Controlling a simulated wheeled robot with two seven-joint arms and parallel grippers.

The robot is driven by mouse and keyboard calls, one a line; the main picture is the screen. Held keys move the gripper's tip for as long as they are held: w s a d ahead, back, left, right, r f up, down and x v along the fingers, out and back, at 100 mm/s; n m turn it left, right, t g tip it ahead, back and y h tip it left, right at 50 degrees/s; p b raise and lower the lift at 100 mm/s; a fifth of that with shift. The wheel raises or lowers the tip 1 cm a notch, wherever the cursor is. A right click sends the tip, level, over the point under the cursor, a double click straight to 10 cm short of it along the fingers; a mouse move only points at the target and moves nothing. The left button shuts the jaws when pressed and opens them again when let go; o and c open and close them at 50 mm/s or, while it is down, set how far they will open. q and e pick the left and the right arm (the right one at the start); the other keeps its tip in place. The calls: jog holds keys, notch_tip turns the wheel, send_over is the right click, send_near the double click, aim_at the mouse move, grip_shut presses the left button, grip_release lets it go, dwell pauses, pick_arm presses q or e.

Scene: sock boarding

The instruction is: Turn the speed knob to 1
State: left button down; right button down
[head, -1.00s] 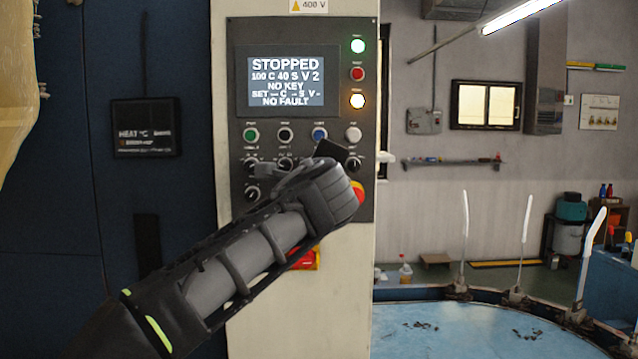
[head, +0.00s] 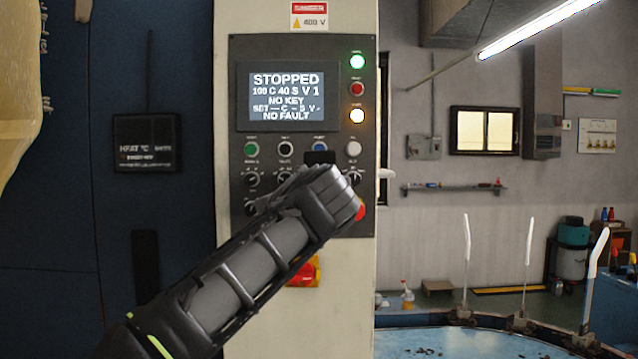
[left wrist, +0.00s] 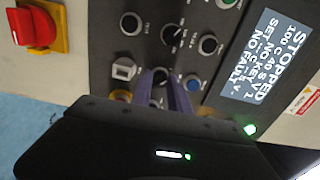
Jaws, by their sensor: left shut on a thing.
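The control panel (head: 239,140) stands in front of me, with a display (head: 287,95) reading STOPPED, 100 C 40 S V 1, NO KEY, NO FAULT. My left gripper (head: 318,160) is at the panel, below the blue button (head: 319,149). In the left wrist view its two fingers (left wrist: 161,80) are shut on a dark knob (left wrist: 159,74), just below the blue button (left wrist: 193,82). The head view hides this knob behind my gripper and arm. Its label and pointer cannot be read. My right gripper is in neither view.
Other knobs (head: 252,180) and buttons (head: 251,149) sit close around the gripper. A red switch on a yellow plate (head: 303,274) is below the panel, partly behind my arm. A blue round table (head: 450,342) with upright white forms (head: 528,243) stands at the right.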

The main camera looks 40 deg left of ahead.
pick_arm(q)
jog(key=c, duration=1.3)
grip_release()
jog(key=shift+o, duration=0.2)
jog(key=b+v, duration=0.2)
jog(key=v, duration=0.6)
jog(key=shift+f, duration=0.1)
